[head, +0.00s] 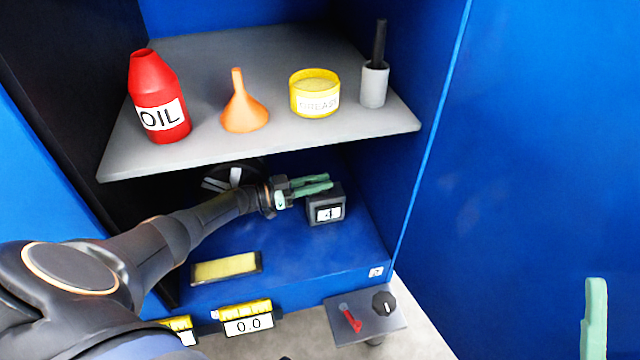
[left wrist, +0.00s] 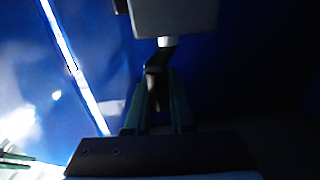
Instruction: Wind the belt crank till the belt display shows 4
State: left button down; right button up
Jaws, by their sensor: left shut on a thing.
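A dark box (head: 338,193) stands on the blue cabinet floor under the shelf, with a small white display (head: 328,213) that appears to read 4. My left gripper (head: 320,183) is at the box's upper left, its green fingers closed. In the left wrist view, the left gripper (left wrist: 155,100) is shut on the dark crank (left wrist: 157,62), which joins a grey box (left wrist: 175,18) by a short pale shaft. The crank is hidden in the head view. One green finger of my right gripper (head: 595,315) shows at the lower right; its opening cannot be told.
The grey shelf (head: 210,150) above holds a red oil bottle (head: 150,85), an orange funnel (head: 243,108), a yellow grease tin (head: 315,92) and a grey cup (head: 374,85). A dark wheel (head: 222,173) is behind my arm. Below are a 0.0 display (head: 249,325) and a knob panel (head: 375,328).

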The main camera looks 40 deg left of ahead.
pick_arm(q)
jog(key=shift+w+r, duration=0.1)
jog(key=shift+r, duration=0.05)
dwell(0.4)
jog(key=c, duration=0.8)
grip_release()
jog(key=shift+o, duration=0.2)
jog(key=p+v, duration=0.1)
jog(key=v, duration=0.6)
jog(key=shift+s+a, duration=0.2)
